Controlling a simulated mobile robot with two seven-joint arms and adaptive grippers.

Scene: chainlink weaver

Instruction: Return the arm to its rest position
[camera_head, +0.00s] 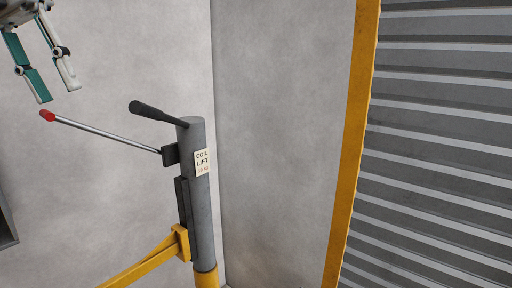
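My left gripper (59,92) hangs in the top left corner, with its fingers pointing down. Its two teal and white fingers are apart and nothing shows between them. It is in the air in front of the grey wall, above and to the left of the lever with the red tip (47,115), and does not appear to touch it. My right gripper is not in view.
A grey post (201,225) labelled "COIL LIFT" stands mid-left, with a black-handled lever (158,112) and a yellow arm (145,266) reaching left. A yellow frame (352,140) edges a ribbed grey shutter (440,150) at right.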

